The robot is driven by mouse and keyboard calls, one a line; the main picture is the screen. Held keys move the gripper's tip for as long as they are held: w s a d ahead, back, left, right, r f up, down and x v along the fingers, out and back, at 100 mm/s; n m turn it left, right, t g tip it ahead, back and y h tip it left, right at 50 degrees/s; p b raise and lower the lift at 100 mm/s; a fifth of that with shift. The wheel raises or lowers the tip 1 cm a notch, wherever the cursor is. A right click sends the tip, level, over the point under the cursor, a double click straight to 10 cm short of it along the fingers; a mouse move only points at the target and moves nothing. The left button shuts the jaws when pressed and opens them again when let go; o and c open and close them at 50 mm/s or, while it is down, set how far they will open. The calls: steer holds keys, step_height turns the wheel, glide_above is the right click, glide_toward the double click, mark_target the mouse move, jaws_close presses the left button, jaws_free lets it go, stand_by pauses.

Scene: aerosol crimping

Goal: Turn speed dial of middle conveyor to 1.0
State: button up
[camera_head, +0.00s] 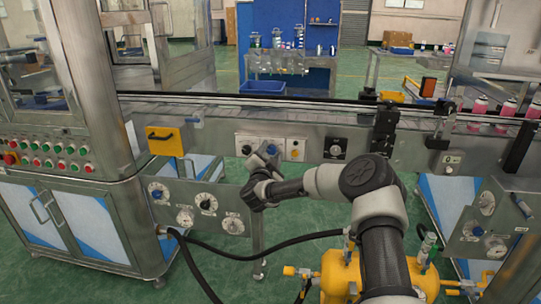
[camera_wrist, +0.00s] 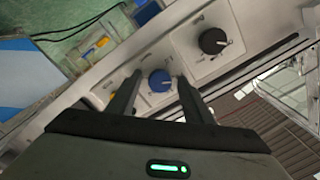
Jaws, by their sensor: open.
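A blue dial (camera_wrist: 160,80) on a pale plate sits between the two open fingers of my gripper (camera_wrist: 160,76) in the wrist view. Whether a finger touches it, I cannot tell. A black dial (camera_wrist: 213,40) with a white pointer line is on the neighbouring plate. The scale markings are too small to read, and I cannot tell which dial is the speed dial. In the head view my gripper (camera_head: 262,160) is at the conveyor's front panel, over the control plates, and partly covers the blue dial. A dark-plated dial (camera_head: 336,148) is further right.
The conveyor (camera_head: 220,112) runs across behind the panel. A yellow box (camera_head: 166,140) sticks out left of the plates. A yellow tank (camera_head: 345,270) with a black hose (camera_head: 265,246) stands below my arm. Pink-topped cans (camera_head: 480,106) stand at right.

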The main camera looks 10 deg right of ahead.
steer(key=c, duration=1.1)
steer(key=shift+o, duration=0.2)
steer(key=shift+r+n, duration=0.1)
steer(key=shift+n, duration=0.2)
steer(key=shift+r+n+p, duration=0.1)
steer(key=shift+n+p, duration=0.5)
steer(key=shift+n, duration=0.3)
steer(key=n, duration=0.2)
steer(key=shift+a+n, duration=0.1)
steer(key=shift+n, duration=0.3)
steer(key=n, duration=0.3)
steer(key=shift+f+n, duration=0.2)
steer(key=shift+n, duration=1.7)
